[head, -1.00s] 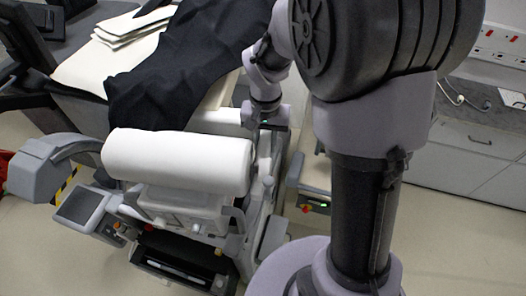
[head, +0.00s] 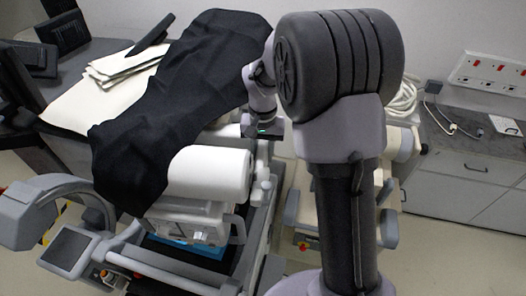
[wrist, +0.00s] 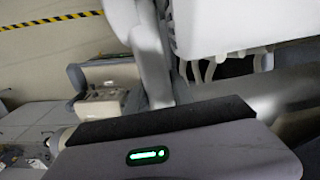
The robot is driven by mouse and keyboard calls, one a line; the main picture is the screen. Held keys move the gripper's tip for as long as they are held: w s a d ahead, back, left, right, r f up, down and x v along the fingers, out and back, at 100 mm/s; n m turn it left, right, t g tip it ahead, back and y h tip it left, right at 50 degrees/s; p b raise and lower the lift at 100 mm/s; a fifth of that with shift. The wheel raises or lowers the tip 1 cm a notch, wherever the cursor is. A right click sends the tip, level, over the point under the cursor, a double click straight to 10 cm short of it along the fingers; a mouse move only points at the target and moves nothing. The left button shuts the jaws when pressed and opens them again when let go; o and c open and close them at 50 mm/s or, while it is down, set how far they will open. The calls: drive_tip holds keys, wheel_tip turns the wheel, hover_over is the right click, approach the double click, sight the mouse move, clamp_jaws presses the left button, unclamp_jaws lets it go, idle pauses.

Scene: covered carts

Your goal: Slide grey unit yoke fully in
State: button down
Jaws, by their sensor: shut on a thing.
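The grey unit (head: 188,228) has a yoke that carries a thick white roll (head: 210,172). A black cloth (head: 185,85) drapes over the roll's left part and hides it. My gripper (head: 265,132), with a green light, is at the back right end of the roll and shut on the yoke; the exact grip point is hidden. In the wrist view a dark pad and the green-lit body of my gripper fill the lower part. A grey bar of the yoke (wrist: 148,50) rises behind the pad. How far in the yoke sits cannot be read exactly.
A grey curved arm (head: 38,205) and a tilted screen (head: 70,250) stand at the left. Cream folded sheets (head: 125,65) lie behind. A beige and grey cart (head: 308,200) stands to the right. A grey cabinet (head: 480,185) lines the right wall. Some floor is clear.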

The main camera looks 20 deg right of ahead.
drive_tip(key=c, duration=1.3)
unclamp_jaws()
drive_tip(key=shift+s+f, duration=0.15)
drive_tip(key=shift+s, duration=0.05)
drive_tip(key=shift+o, duration=1)
drive_tip(key=shift+w, duration=0.2)
wheel_tip(320, 180, up, 18)
drive_tip(key=shift+f+p, duration=0.2)
drive_tip(key=shift+p, duration=0.15)
